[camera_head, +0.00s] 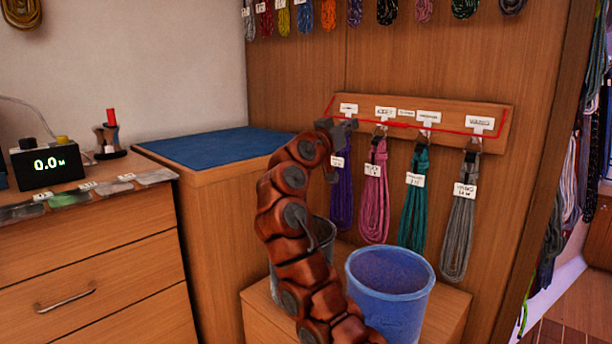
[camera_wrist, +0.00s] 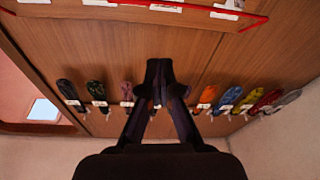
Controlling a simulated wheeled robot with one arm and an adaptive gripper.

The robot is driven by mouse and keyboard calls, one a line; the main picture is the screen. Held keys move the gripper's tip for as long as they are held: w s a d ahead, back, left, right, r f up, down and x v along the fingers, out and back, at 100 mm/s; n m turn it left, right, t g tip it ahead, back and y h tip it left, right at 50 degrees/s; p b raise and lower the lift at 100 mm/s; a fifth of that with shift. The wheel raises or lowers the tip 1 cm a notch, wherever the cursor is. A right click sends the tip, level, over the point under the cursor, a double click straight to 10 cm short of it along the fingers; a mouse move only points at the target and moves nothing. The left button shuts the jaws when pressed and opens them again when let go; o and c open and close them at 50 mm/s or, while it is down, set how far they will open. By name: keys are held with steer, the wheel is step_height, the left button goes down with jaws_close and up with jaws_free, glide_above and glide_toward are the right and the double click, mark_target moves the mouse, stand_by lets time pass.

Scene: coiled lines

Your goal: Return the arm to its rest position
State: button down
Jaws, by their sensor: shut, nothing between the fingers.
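My arm rises from the bottom middle of the head view, its orange-brown links bent upward. My gripper (camera_head: 343,128) is at the upper end of the arm, in front of the left part of the labelled wooden hook board (camera_head: 490,112). In the wrist view my gripper (camera_wrist: 160,72) has its dark fingers together, with nothing held between them. Whether it touches the board cannot be told.
Purple (camera_head: 342,200), pink (camera_head: 375,200), teal (camera_head: 414,205) and grey (camera_head: 460,225) coils hang from the board. A blue mat (camera_head: 215,146) lies left.

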steer(key=w+a+r+n+y+p, duration=0.1)
steer(key=w+a+r+n+p, duration=0.3)
steer(key=r, duration=0.4)
steer(key=s+d+r+n+g+p, duration=0.1)
steer(key=d+r+n+g+p, duration=0.2)
steer(key=p, duration=0.4)
steer(key=s+d+g+y+p, duration=0.3)
steer(key=s+d+g+p, duration=0.4)
steer(key=s+d+p, duration=1.05)
steer(key=s+a+f+m+g+y+p, duration=0.1)
steer(key=s+f+g+y, duration=0.1)
steer(key=s, duration=0.9)
steer(key=s+a+f+g+y+p, duration=0.1)
steer(key=s+f+y+p, duration=0.1)
steer(key=s, duration=0.8)
steer(key=s+a+f+g+y+p, duration=0.2)
steer(key=s+a+p, duration=0.2)
steer(key=s, duration=0.8)
steer(key=s+a+f+g+y+p, duration=0.1)
steer(key=s+a+f+y+p, duration=0.1)
steer(key=s+a, duration=0.6)
steer(key=s+y+p, duration=0.1)
steer(key=s, duration=0.3)
steer(key=shift+f+n+g+y+p, duration=0.3)
steer(key=shift+f+g+p, duration=0.05)
steer(key=shift+g, duration=0.05)
steer(key=shift+a, duration=0.1)
